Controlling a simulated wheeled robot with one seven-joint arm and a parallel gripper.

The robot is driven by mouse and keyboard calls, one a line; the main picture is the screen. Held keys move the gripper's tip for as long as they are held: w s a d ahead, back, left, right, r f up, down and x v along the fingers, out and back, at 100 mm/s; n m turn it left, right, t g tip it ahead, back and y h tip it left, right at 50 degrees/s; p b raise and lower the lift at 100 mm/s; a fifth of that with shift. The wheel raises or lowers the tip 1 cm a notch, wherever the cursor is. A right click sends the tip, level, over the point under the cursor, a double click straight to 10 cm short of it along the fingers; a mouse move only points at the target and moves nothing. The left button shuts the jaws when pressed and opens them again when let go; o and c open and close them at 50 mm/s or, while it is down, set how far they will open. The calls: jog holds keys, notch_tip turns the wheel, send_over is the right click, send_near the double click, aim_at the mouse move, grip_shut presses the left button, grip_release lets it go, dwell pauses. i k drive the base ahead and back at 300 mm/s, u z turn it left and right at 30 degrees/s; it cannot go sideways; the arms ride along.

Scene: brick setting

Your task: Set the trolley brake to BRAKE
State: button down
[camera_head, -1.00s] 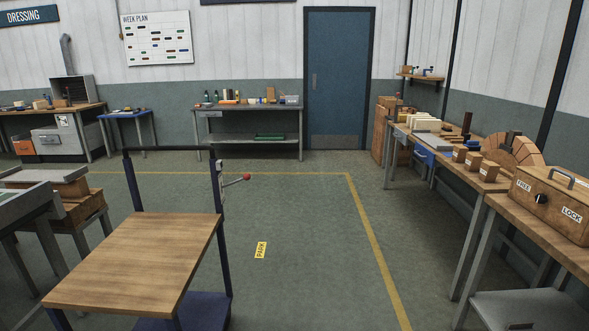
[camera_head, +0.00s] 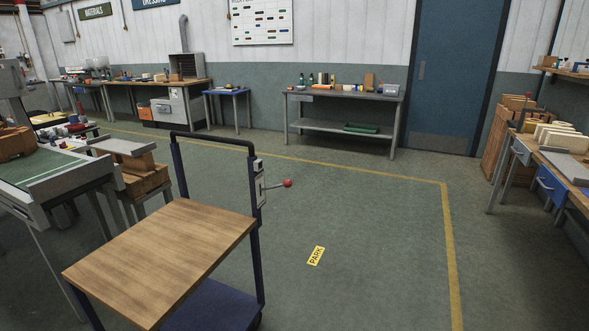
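The trolley (camera_head: 165,262) stands in the lower left of the head view, with a wooden top, a dark blue lower shelf and a dark push handle (camera_head: 212,138). On its right upright is a small bracket plate with labels too small to read. The lever lies nearly level, tipped slightly up at the knob. My gripper is not in view.
A yellow PARK label (camera_head: 316,256) lies on the open green floor right of the trolley, inside a yellow line (camera_head: 448,230). A green-topped machine table (camera_head: 50,178) stands close on the left. Benches line the back wall and right side.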

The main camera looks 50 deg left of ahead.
aim_at(286, 183)
jog(key=u, duration=0.25)
jog(key=i, duration=1.2)
jog(key=u, duration=1.1)
jog(key=i, duration=0.85)
jog(key=u, duration=1.1)
jog(key=i, duration=0.8)
jog(key=u, duration=0.35)
